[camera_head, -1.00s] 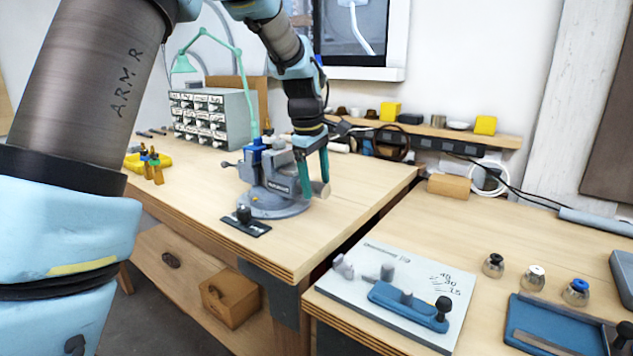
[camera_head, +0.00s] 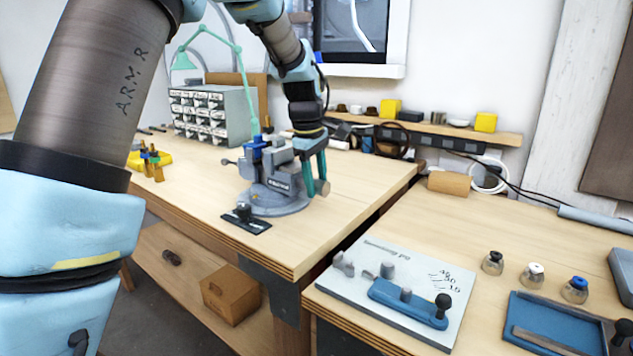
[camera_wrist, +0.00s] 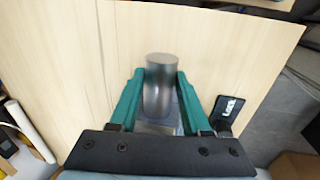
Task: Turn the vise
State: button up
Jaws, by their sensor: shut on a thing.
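A grey bench vise (camera_head: 277,183) stands on a round base on the left wooden bench, with a blue part on top. My gripper (camera_head: 315,190) points down at the vise's right end. Its teal fingers are shut on a grey cylindrical part of the vise. In the wrist view this grey cylinder (camera_wrist: 159,88) lies between the two fingers. Most of it is hidden by the fingers in the head view. A black plate with a knob (camera_head: 246,217) sits at the front of the base. It shows in the wrist view with the word "Lock" (camera_wrist: 228,106).
A green lamp (camera_head: 238,75) rises behind the vise, near a drawer cabinet (camera_head: 214,113). A yellow tray (camera_head: 136,162) with tools lies left. The right bench holds a white board (camera_head: 345,287), small jars (camera_head: 533,277) and a blue tray (camera_head: 555,325). Bench space around the vise is clear.

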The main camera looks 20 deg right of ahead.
grip_shut()
dwell(0.4)
jog(key=shift+a, duration=0.15)
dwell(0.4)
jog(key=shift+s+a+m, duration=0.3)
jog(key=shift+a+m, duration=0.45)
jog(key=shift+a, duration=0.1)
jog(key=shift+s+a+m, duration=0.3)
jog(key=shift+a+m, duration=0.45)
jog(key=shift+a, duration=0.05)
jog(key=shift+s+a+m+g+b, duration=0.2)
jog(key=shift+a+m+g+b, duration=0.25)
jog(key=shift+a+m, duration=1.15)
jog(key=shift+a, duration=0.3)
jog(key=o, duration=1)
grip_release()
jog(key=shift+o, duration=0.2)
